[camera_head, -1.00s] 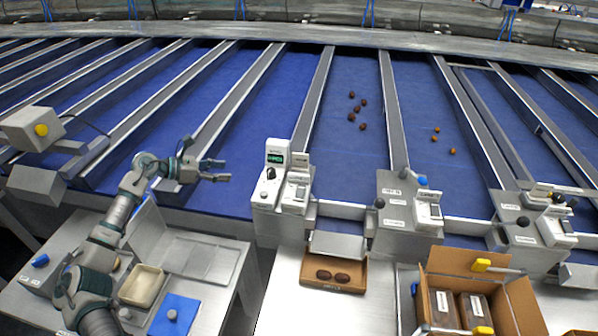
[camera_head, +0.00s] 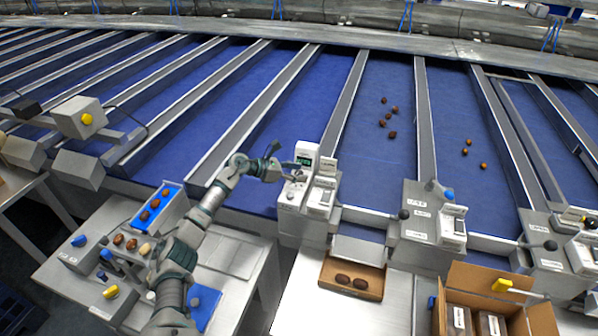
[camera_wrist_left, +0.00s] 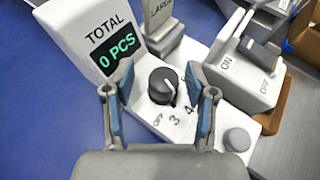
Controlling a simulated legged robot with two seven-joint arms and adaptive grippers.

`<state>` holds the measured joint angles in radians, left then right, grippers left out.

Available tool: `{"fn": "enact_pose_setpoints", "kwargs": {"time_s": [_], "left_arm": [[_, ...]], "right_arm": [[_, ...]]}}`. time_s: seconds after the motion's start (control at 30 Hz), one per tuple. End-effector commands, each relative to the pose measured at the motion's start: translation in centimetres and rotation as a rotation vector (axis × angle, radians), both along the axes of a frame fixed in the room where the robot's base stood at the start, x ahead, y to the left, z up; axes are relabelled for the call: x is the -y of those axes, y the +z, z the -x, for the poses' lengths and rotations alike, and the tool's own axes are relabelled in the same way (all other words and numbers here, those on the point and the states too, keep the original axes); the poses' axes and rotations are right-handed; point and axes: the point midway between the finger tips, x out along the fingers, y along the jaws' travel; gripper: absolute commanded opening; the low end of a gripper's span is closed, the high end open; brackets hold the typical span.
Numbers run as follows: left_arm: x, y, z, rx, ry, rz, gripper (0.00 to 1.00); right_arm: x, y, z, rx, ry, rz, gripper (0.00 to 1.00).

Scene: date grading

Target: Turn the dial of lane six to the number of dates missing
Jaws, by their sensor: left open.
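The black dial (camera_wrist_left: 163,86) sits on a white control unit (camera_head: 305,158) labelled TOTAL, whose green display (camera_wrist_left: 117,50) reads 0 PCS. The dial has a white pointer line; OFF, 3 and 4 are printed near it, and the exact setting is unclear. My left gripper (camera_wrist_left: 158,82) is open, with one blue-padded finger on each side of the dial and visible gaps to it. In the head view the left gripper (camera_head: 293,176) is at this unit and partly hides the dial. A brown cardboard tray (camera_head: 352,292) below holds two dark dates (camera_head: 343,280). My right gripper is not in view.
Several dark dates (camera_head: 388,119) lie on the blue lane behind the unit; orange ones (camera_head: 483,166) lie one lane right. A switch box marked ON and OFF (camera_wrist_left: 235,75) and a grey knob (camera_wrist_left: 237,140) stand close to the dial. An open carton (camera_head: 500,300) stands lower right.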

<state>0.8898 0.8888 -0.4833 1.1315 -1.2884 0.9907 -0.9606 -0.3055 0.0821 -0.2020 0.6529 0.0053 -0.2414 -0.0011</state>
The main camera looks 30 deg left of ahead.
Motion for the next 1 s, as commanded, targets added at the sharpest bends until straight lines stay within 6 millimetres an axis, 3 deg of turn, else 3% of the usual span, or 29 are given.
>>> {"fn": "enact_pose_setpoints", "kwargs": {"time_s": [0.37,0.6,0.83,1.0], "left_arm": [[0.4,-0.3,-0.5,0.0,0.0,0.0,0.56],[0.3,-0.3,-0.5,0.0,0.0,0.0,0.0],[0.2,-0.1,-0.5,-0.002,0.031,-0.004,0.0],[0.1,0.4,-0.5,-0.005,0.161,-0.008,0.0]], "right_arm": [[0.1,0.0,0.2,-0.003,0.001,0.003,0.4],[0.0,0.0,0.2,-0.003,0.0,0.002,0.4],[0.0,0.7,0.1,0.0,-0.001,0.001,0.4],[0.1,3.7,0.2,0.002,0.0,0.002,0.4]]}}
